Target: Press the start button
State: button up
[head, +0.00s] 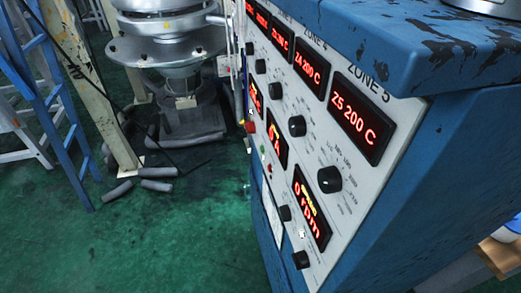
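The control panel (345,225) is a white slanted face on a blue cabinet, seen at a steep angle. Small buttons sit on its left part: a red one (250,127) and a small green one (263,150). Their labels are too small to read, so I cannot tell for certain which is the start button. A display (311,208) on the lower panel reads 0 rpm. Zone displays above it include Z4 200 C (312,72) and Z5 200 C (361,117). My gripper is not in view.
Black knobs (330,179) stick out of the panel. The blue cabinet top (410,40) overhangs it. A blue ladder (50,105), a beige post (92,80) and grey rolls (158,172) stand or lie at left. The green floor (150,240) before the panel is clear.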

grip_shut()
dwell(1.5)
